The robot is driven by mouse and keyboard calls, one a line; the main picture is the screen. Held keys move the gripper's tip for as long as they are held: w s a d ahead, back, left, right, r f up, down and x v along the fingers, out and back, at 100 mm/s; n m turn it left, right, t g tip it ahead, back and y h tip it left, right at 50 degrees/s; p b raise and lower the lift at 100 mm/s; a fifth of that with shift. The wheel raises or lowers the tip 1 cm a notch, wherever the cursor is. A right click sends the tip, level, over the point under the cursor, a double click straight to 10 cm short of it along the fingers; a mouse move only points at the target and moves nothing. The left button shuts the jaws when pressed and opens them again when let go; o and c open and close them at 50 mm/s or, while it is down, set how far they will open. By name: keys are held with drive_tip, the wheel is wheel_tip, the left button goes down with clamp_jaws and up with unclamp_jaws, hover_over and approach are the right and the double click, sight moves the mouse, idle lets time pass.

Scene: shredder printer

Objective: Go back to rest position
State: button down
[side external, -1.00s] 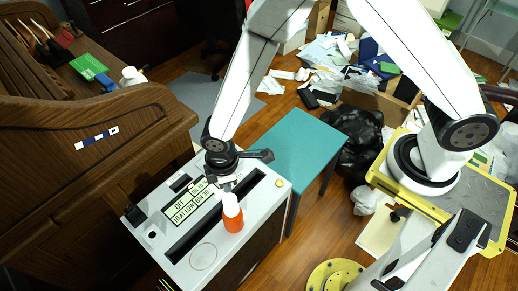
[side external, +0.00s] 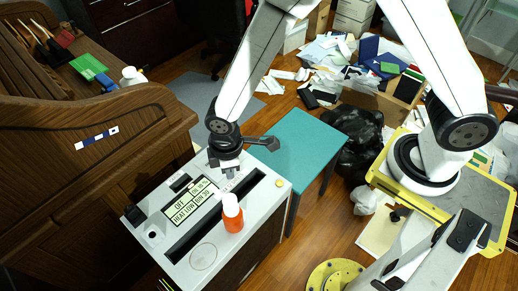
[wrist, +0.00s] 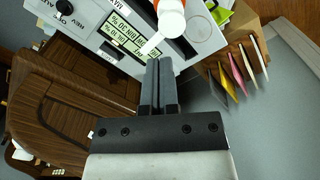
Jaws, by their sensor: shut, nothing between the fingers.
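My gripper (side external: 229,168) is above the far end of the white shredder printer's top panel (side external: 170,217) in the side external view. In the wrist view my gripper (wrist: 158,66) shows its two dark fingers pressed together with nothing between them. An orange bottle with a white cap (side external: 232,213) stands upright on the panel, in front of the gripper and apart from it in the side external view. The bottle's white cap also shows in the wrist view (wrist: 171,20), just beyond the fingertips.
A teal table (side external: 297,147) stands right of the machine. A wooden roll-top desk (side external: 85,140) is at left. Black bags (side external: 357,140) and piled papers (side external: 335,55) lie behind. The machine's top carries a display (side external: 188,202), a knob, and dark slots.

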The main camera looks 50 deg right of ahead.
drive_tip(key=s+d+r+m+t, duration=0.1)
drive_tip(key=d+r+m, duration=0.4)
drive_tip(key=d, duration=0.5)
drive_tip(key=s+d+r+m+t, duration=0.1)
drive_tip(key=s+d+r+m, duration=0.3)
drive_tip(key=d, duration=0.6)
wheel_tip(320, 180, up, 3)
drive_tip(key=shift+f+m, duration=0.1)
drive_tip(key=shift+m, duration=0.9)
drive_tip(key=shift+w, duration=0.1)
drive_tip(key=w+a+f+n, duration=0.1)
drive_tip(key=a+f+n, duration=0.2)
drive_tip(key=a, duration=0.4)
drive_tip(key=w+a+f+n+g, duration=0.1)
drive_tip(key=a+f+n, duration=0.3)
drive_tip(key=a, duration=0.3)
drive_tip(key=w+a+f+n+g, duration=0.1)
drive_tip(key=w+a+f+n, duration=0.1)
drive_tip(key=a+f+n, duration=0.2)
drive_tip(key=a+n, duration=0.1)
drive_tip(key=a, duration=0.2)
drive_tip(key=shift+a+f, duration=0.2)
drive_tip(key=shift+a, duration=0.2)
drive_tip(key=shift+w+f, duration=0.1)
drive_tip(key=shift+f, duration=3.2)
